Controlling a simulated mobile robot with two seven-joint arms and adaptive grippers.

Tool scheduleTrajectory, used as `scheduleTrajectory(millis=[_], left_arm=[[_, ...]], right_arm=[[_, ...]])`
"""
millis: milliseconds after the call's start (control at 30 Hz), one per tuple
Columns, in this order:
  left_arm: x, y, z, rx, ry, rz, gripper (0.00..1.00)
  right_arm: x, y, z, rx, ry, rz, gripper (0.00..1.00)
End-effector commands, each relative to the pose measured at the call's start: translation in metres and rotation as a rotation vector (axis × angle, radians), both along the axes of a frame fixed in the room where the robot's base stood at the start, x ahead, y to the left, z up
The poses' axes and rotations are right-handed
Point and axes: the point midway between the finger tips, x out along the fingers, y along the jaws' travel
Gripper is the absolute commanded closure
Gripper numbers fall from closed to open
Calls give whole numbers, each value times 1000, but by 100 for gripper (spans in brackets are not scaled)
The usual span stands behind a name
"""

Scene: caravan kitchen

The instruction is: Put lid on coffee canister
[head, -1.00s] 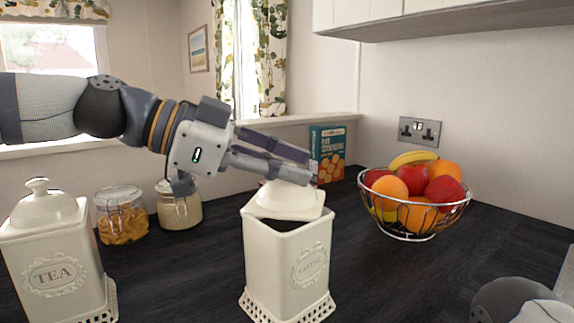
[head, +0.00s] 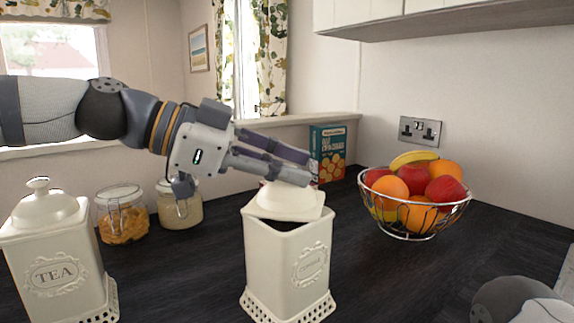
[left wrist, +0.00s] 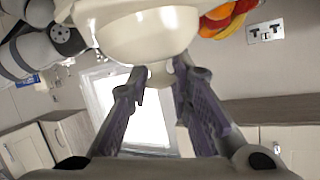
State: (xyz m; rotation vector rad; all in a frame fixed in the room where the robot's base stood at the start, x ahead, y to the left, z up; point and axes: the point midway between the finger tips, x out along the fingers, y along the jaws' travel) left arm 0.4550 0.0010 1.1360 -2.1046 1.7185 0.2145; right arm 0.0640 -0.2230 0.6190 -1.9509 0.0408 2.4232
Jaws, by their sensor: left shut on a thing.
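The cream coffee canister (head: 287,268) stands upright on the dark worktop in the middle of the head view. Its cream lid (head: 293,205) sits over the back part of the mouth, and a dark opening shows along the front edge. My left gripper (head: 310,172) is shut on the lid's knob, which the fingers mostly hide in the head view. In the left wrist view the lid (left wrist: 146,35) fills the top, with its knob between the fingertips (left wrist: 160,72). My right gripper is not visible.
A cream tea canister (head: 55,260) stands at the left. Two glass jars, one with pasta (head: 122,216) and one pale (head: 179,206), stand behind. A wire fruit bowl (head: 412,200) is at the right, a cracker box (head: 328,154) behind. Worktop between canister and bowl is clear.

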Motion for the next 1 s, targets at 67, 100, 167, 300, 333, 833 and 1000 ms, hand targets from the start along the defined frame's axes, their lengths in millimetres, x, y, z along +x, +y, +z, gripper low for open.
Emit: scheduleTrajectory(millis=[67, 100, 167, 300, 333, 833, 1000], left_arm=[[0, 0, -2, 0, 1, 0, 100], [0, 0, -3, 0, 1, 0, 100], [0, 0, -4, -1, 1, 0, 100], [0, 0, -7, -1, 1, 0, 100], [0, 0, -7, -1, 1, 0, 100], [-1, 5, -5, -1, -2, 1, 72], [-6, 21, 4, -1, -6, 0, 72]], right_arm=[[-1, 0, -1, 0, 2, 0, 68], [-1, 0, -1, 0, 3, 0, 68], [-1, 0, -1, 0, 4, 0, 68], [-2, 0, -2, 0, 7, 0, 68], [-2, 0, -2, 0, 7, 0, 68], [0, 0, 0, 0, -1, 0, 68], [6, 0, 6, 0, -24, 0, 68]])
